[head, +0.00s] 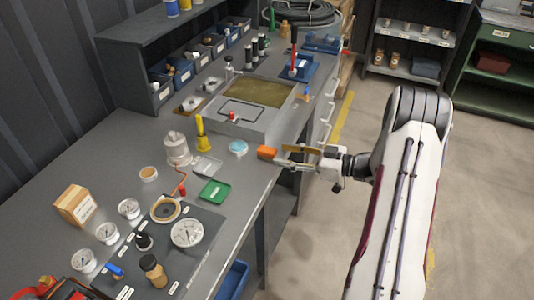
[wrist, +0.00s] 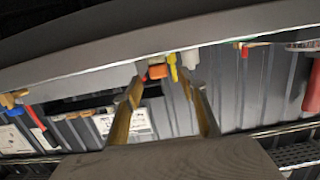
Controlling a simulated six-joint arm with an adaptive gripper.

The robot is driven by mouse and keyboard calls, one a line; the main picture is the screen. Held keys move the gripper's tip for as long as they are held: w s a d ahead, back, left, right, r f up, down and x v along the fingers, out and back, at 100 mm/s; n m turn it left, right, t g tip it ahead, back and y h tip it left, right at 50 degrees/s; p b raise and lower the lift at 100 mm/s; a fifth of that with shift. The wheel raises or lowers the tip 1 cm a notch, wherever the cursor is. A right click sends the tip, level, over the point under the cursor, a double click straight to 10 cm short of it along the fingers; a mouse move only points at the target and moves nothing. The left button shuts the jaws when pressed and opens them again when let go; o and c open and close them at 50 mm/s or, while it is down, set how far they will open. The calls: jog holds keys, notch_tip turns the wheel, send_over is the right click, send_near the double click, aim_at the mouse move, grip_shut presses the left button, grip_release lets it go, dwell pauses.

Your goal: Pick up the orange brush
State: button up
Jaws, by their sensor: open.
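The orange brush (head: 267,152) shows as a small orange block at the right edge of the grey workbench. It also shows in the wrist view (wrist: 158,71), ahead of and between my finger tips; its finer shape is too small to tell. My gripper (head: 282,156) is open, right of the brush, at the bench edge, with its fingers pointing left toward it. In the wrist view my gripper (wrist: 162,85) has its two fingers spread with nothing held between them. A small gap seems to remain between tips and brush, but contact is hard to judge.
The workbench (head: 105,165) carries a grey tray box (head: 240,128), a yellow-handled tool (head: 201,135), a green tray (head: 214,191), a light-blue round dish (head: 238,147) and several gauges. Blue bins line the back. Open floor (head: 490,190) lies right of the bench.

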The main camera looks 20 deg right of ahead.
aim_at(276, 153)
jog(key=shift+x, duration=2.6)
jog(key=shift+w, duration=0.1)
jog(key=shift+c, duration=0.4)
grip_shut()
